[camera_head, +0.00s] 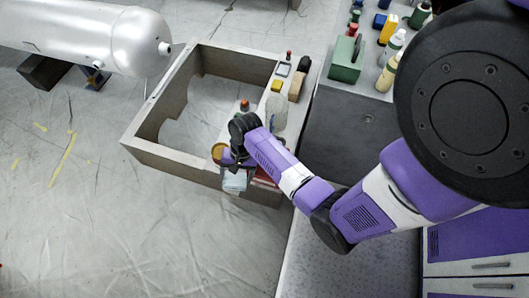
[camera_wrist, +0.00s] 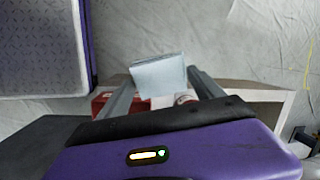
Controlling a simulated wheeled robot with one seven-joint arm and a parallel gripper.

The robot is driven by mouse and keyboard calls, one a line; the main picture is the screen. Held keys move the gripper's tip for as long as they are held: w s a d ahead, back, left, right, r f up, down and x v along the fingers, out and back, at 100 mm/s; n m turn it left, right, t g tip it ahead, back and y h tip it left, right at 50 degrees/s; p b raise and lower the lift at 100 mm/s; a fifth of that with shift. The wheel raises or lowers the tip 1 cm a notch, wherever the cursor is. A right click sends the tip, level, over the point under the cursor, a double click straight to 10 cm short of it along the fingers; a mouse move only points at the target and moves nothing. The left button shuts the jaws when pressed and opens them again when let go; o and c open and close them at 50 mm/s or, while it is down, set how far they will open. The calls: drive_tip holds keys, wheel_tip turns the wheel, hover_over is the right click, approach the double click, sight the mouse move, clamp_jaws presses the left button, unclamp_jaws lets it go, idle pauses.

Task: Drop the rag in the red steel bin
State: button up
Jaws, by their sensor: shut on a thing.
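My gripper (camera_head: 236,176) is shut on a pale blue folded rag (camera_head: 234,183), near the near end of a wooden frame. In the wrist view the rag (camera_wrist: 158,75) sits between the two fingertips of my gripper (camera_wrist: 162,73). A red thing (camera_head: 265,177) shows just right of the rag, at the near end of the frame's shelf, partly hidden by my arm. A red surface also shows behind the left finger in the wrist view (camera_wrist: 104,103). I cannot tell for certain whether this is the red steel bin.
The wooden frame (camera_head: 157,155) carries small items on its right-hand shelf, including a clear bottle (camera_head: 276,112) and a yellow block (camera_head: 276,86). A grey cabinet (camera_head: 345,125) with bottles and a green box (camera_head: 346,62) stands right. A silver tank (camera_head: 120,40) lies upper left. Floor at lower left is clear.

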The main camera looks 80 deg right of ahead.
drive_tip(key=s+d+m+g+h, duration=0.1)
drive_tip(key=s+d+g+h, duration=0.15)
drive_tip(key=s+d, duration=0.75)
wheel_tip(320, 180, down, 7)
drive_tip(key=w+d+b, duration=0.1)
drive_tip(key=w+b, duration=0.1)
drive_tip(key=b, duration=0.7)
drive_tip(key=shift+d+t, duration=0.35)
drive_tip(key=shift+t, duration=0.1)
drive_tip(key=o, duration=1.3)
drive_tip(key=shift+o, duration=0.2)
drive_tip(key=shift+r, duration=0.15)
wheel_tip(320, 180, up, 8)
drive_tip(key=p, duration=0.2)
drive_tip(key=shift+f+p, duration=0.2)
drive_tip(key=shift+p, duration=0.1)
drive_tip(key=shift+a, duration=0.15)
